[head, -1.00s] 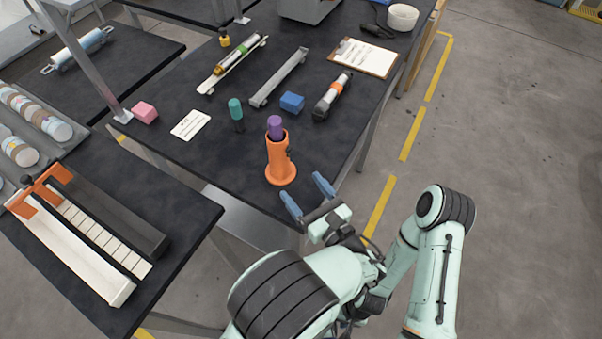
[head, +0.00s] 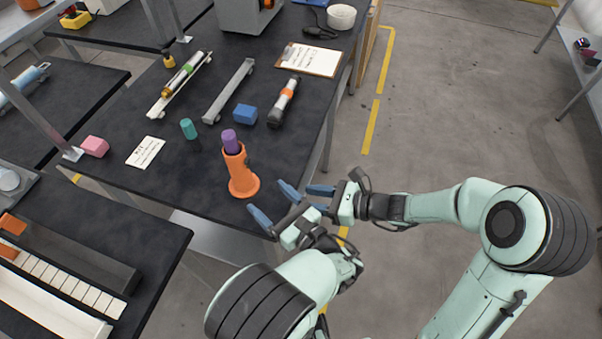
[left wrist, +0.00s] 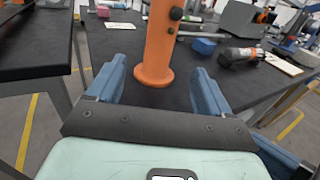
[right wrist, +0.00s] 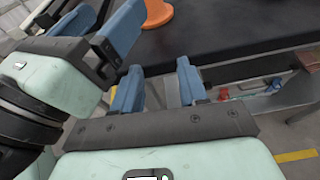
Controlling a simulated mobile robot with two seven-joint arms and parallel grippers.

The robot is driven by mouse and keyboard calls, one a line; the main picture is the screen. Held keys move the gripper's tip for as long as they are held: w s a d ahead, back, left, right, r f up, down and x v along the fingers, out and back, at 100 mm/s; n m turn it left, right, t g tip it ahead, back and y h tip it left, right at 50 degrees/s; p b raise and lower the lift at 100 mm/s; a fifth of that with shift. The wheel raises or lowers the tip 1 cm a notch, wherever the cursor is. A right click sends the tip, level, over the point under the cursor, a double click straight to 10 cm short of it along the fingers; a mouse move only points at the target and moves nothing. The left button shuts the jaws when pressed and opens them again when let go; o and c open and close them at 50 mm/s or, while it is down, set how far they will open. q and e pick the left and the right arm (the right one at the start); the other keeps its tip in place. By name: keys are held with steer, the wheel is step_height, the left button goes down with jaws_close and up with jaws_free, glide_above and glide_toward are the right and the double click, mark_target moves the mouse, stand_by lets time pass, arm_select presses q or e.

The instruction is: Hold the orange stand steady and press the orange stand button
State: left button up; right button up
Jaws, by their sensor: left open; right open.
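The orange stand (head: 240,172) is upright near the table's front corner, with a purple piece (head: 230,141) in its top. Small dark knobs show on its side in the left wrist view (left wrist: 157,45); I cannot tell which is the button. My left gripper (head: 274,205) is open and empty, just in front of the stand; its fingers (left wrist: 156,84) point at the stand's base from either side, without visible contact. My right gripper (head: 320,198) is open, right beside the left one and farther from the stand. In the right wrist view, only the stand's base (right wrist: 158,12) shows.
On the black table (head: 195,185) are a teal-topped piece (head: 188,129), a blue block (head: 245,114), a dark cylinder with an orange band (head: 284,103), a pink block (head: 94,146) and a card (head: 146,152). Open floor (head: 440,110) lies to the right.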

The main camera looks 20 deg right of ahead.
mark_target(235, 166)
step_height(235, 166, up, 7)
steer(key=w+d+m+t, duration=0.2)
steer(key=t, duration=0.1)
arm_select(q)
steer(key=shift+w+a, duration=0.1)
steer(key=shift+w, duration=0.05)
steer(key=x, duration=1.3)
arm_select(e)
steer(key=a+y, duration=0.1)
steer(key=a+r+n+y, duration=0.1)
steer(key=a, duration=0.1)
steer(key=a+r+y, duration=0.1)
steer(key=shift+s+a+g, duration=0.25)
steer(key=shift+a+g, duration=0.05)
steer(key=shift+g, duration=0.1)
arm_select(q)
steer(key=c, duration=1.2)
arm_select(e)
jaws_close()
